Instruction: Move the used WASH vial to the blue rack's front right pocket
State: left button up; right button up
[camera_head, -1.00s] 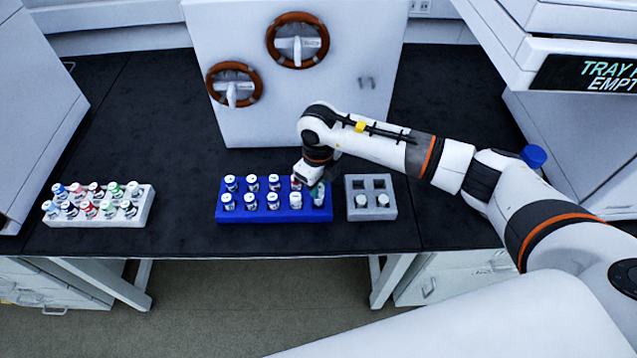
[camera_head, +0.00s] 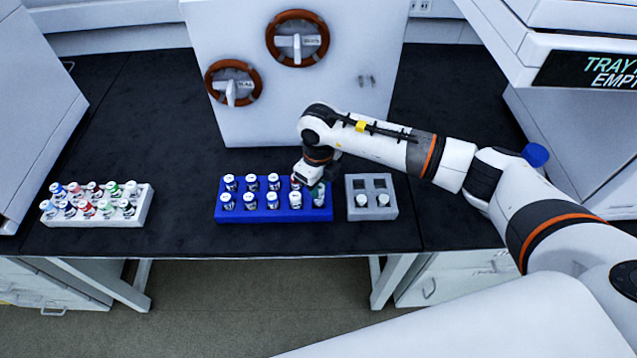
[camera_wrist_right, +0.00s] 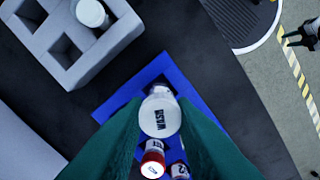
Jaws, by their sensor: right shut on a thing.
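The WASH vial (camera_wrist_right: 160,116) has a white cap lettered WASH, seen from above in the right wrist view. In the head view the vial (camera_head: 319,201) is upright at the front right pocket of the blue rack (camera_head: 262,217). I cannot tell whether its base is fully down in the pocket. My right gripper (camera_wrist_right: 161,110) has its green fingers shut on this vial, one on each side. In the head view the gripper (camera_head: 317,187) is over the rack's right end and partly hides the pockets behind.
The blue rack holds several other white-capped vials, and red-capped ones sit near my fingers. A grey rack (camera_head: 387,212) with two vials and two empty pockets stands close on the right. A white rack (camera_head: 110,221) of coloured-cap vials is far left. The black bench between is clear.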

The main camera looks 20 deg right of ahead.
jog(key=shift+f+b, duration=0.7)
jog(key=shift+f, duration=0.2)
jog(key=shift+f, duration=0.1)
jog(key=shift+f+b, duration=0.45)
jog(key=shift+b, duration=0.05)
jog(key=o, duration=1)
jog(key=shift+o, duration=0.5)
jog(key=o, duration=0.3)
jog(key=shift+o, duration=0.2)
jog(key=shift+r, duration=0.1)
